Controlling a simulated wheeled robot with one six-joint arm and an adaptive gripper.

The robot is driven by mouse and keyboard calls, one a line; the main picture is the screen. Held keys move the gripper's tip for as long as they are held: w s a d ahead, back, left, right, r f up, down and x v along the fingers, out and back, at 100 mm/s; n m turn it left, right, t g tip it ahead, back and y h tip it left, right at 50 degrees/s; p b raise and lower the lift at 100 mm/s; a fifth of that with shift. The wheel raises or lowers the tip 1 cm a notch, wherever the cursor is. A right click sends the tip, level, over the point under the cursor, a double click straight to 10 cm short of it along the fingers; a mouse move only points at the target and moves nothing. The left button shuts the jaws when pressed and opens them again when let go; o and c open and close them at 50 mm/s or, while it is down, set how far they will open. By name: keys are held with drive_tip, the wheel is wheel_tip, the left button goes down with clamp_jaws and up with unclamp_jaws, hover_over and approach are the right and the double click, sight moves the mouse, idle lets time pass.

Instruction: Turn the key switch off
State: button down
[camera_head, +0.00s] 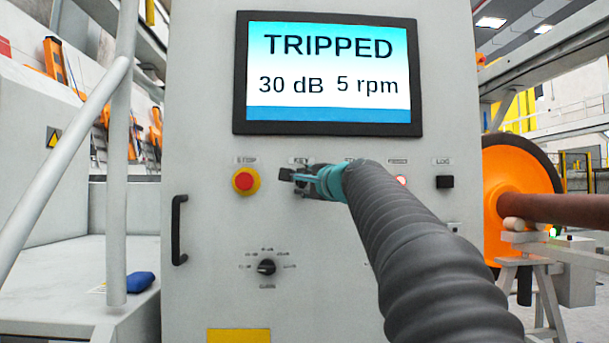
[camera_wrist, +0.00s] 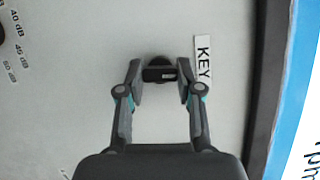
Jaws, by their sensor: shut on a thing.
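The key switch (camera_wrist: 160,72) is a small dark knob on the grey cabinet front, beside a label reading KEY in the wrist view. My gripper (camera_wrist: 160,80) has its two fingers on either side of the key, shut on it. In the head view my gripper (camera_head: 298,180) is at the panel below the screen, and my arm hides most of the key and some controls to its right. The angle of the key is hard to read there.
A screen (camera_head: 329,75) above reads TRIPPED, 30 dB, 5 rpm. A red stop button (camera_head: 245,181) on a yellow base is left of my gripper. A rotary selector (camera_head: 266,267) is below. A black LOG button (camera_head: 445,182) is at right. A black handle (camera_head: 179,230) sticks out at left.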

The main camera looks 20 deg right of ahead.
drive_tip(key=shift+r+n+g+h+p, duration=0.15)
drive_tip(key=shift+n+g+p, duration=0.5)
drive_tip(key=shift+n+p, duration=0.75)
drive_tip(key=shift+r+n+g+h+p, duration=0.15)
drive_tip(key=shift+n+g+p, duration=0.5)
drive_tip(key=shift+n+p, duration=0.75)
drive_tip(key=shift+f+n, duration=0.15)
drive_tip(key=shift+n, duration=0.15)
drive_tip(key=c, duration=0.8)
unclamp_jaws()
drive_tip(key=shift+o, duration=0.2)
drive_tip(key=shift+s, duration=0.1)
drive_tip(key=s+r, duration=0.2)
drive_tip(key=s, duration=0.9)
drive_tip(key=shift+s+d+r, duration=0.15)
drive_tip(key=shift+s+r, duration=0.05)
drive_tip(key=shift+s, duration=0.1)
